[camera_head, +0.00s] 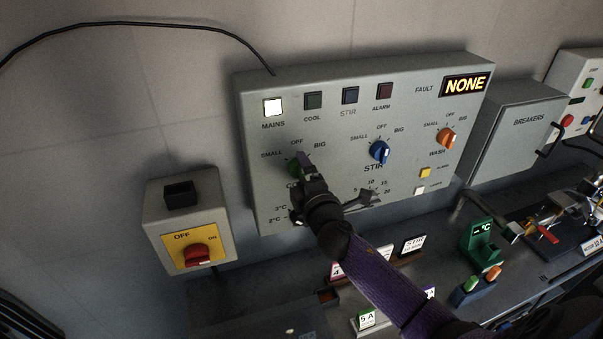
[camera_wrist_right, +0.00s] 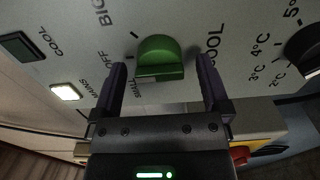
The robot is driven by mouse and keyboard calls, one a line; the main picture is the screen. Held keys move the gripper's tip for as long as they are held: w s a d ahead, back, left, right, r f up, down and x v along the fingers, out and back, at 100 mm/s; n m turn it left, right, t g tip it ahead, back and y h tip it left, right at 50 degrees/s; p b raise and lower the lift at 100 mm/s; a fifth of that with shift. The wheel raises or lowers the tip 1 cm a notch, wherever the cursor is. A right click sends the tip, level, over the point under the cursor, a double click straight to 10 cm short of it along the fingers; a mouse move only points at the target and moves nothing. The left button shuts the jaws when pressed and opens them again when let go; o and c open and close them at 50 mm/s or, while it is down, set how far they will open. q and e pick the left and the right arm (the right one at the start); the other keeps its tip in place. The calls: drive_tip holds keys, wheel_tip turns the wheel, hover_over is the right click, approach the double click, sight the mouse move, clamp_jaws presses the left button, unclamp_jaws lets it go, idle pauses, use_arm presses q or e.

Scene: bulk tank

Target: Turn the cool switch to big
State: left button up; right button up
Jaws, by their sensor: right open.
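The cool switch is a green knob (camera_head: 292,168) on the grey control panel (camera_head: 262,130), with SMALL, OFF and BIG lettered around it. My right gripper (camera_head: 304,163) is at this knob in the head view and covers much of it. In the right wrist view the green knob (camera_wrist_right: 160,52) lies between the two open fingers of my right gripper (camera_wrist_right: 162,76), with a gap visible on both sides. Which mark the knob points to I cannot tell. The cool lamp (camera_head: 313,101) looks dark. My left gripper is not in view.
The blue stir knob (camera_head: 380,152) and orange wash knob (camera_head: 446,138) are to the right. A black knob (camera_head: 367,198) is below, close to my right arm. A red rotary switch (camera_head: 197,255) is at lower left. The bench below holds small signs and a green device (camera_head: 482,243).

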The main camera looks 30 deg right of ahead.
drive_tip(key=shift+w, duration=0.3)
drive_tip(key=shift+c, duration=0.3)
drive_tip(key=c, duration=1.2)
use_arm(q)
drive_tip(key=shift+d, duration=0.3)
